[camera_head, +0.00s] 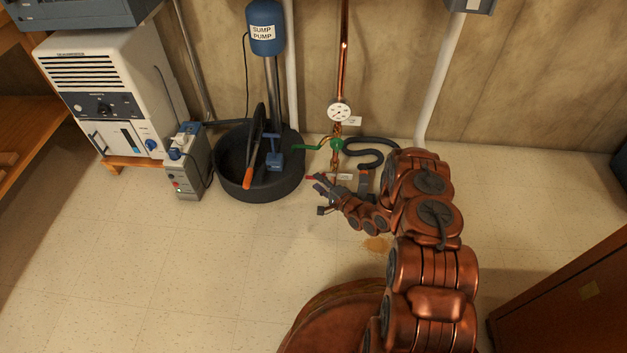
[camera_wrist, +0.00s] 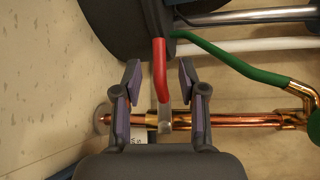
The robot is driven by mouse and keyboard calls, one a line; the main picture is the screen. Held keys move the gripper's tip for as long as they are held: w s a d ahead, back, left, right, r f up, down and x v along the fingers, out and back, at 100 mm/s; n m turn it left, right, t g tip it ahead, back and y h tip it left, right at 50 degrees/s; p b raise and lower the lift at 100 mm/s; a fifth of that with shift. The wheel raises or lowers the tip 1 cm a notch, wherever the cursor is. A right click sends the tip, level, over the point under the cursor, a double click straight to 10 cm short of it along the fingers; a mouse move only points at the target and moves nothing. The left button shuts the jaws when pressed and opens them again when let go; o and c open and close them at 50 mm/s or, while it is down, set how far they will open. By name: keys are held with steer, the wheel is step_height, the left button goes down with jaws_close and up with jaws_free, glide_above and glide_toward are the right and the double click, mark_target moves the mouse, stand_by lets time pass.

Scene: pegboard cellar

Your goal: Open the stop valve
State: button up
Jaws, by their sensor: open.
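A vertical copper pipe (camera_head: 344,60) on the wall carries a round gauge (camera_head: 339,112) and two lever handles below it. The upper lever is green (camera_head: 310,147) and sticks out to the left. The lower lever is red (camera_head: 313,177) and also points left, crosswise to the pipe. Their tags are too small to read. My gripper (camera_head: 322,190) is open at the red lever. In the wrist view, the red lever (camera_wrist: 160,65) runs between my two fingers (camera_wrist: 158,78), with gaps on both sides. The green lever (camera_wrist: 240,63) lies to the right there.
A black sump basin (camera_head: 240,185) with a blue sump pump (camera_head: 267,27) and an orange-tipped lever (camera_head: 247,179) stands left of the pipe. A dark hose (camera_head: 372,148) coils at its right. A white appliance (camera_head: 110,90) stands far left. The front-left floor is clear.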

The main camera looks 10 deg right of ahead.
steer(key=shift+b+x, duration=0.4)
steer(key=shift+x, duration=1.25)
jaws_close()
